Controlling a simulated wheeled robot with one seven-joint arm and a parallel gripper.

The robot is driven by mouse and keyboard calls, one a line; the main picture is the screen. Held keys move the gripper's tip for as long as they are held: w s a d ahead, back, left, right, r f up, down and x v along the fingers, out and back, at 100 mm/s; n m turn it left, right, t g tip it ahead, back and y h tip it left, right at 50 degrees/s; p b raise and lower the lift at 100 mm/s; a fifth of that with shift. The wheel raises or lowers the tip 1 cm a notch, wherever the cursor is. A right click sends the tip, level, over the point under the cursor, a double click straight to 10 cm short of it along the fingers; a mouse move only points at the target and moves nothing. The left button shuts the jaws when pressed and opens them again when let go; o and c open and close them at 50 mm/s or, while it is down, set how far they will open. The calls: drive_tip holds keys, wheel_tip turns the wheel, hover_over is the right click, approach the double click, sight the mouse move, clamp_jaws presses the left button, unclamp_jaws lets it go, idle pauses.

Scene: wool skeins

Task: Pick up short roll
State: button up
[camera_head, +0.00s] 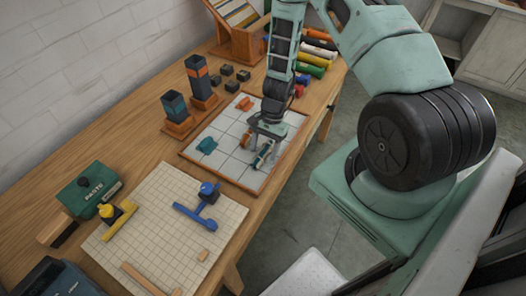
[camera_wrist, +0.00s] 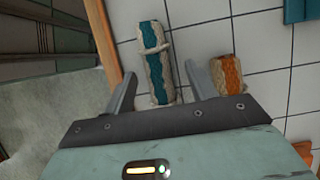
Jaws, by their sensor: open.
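A teal and cream wool roll (camera_wrist: 154,75) lies on the white tiles in the wrist view, with a cream band near its upper end. My gripper (camera_wrist: 160,68) is open, its two fingers on either side of this roll with gaps showing. A shorter-looking orange and cream roll (camera_wrist: 228,72) lies just outside the right finger; the gripper body may hide its lower end. In the head view my gripper (camera_head: 262,146) is low over the tiled board, beside the orange roll (camera_head: 246,139) and over the teal roll (camera_head: 264,155). Contact cannot be told.
The tiled board (camera_head: 228,169) has a wooden rim. It also holds a teal piece (camera_head: 207,145) and an orange piece (camera_head: 244,103). Dark upright blocks (camera_head: 197,78) stand behind left. A gridded mat (camera_head: 155,215) with blue and yellow tools lies in front. Coloured rolls (camera_head: 316,58) lie at the back.

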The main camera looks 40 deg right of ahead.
drive_tip(key=shift+f, duration=0.15)
drive_tip(key=c, duration=1.2)
drive_tip(key=shift+o, duration=0.2)
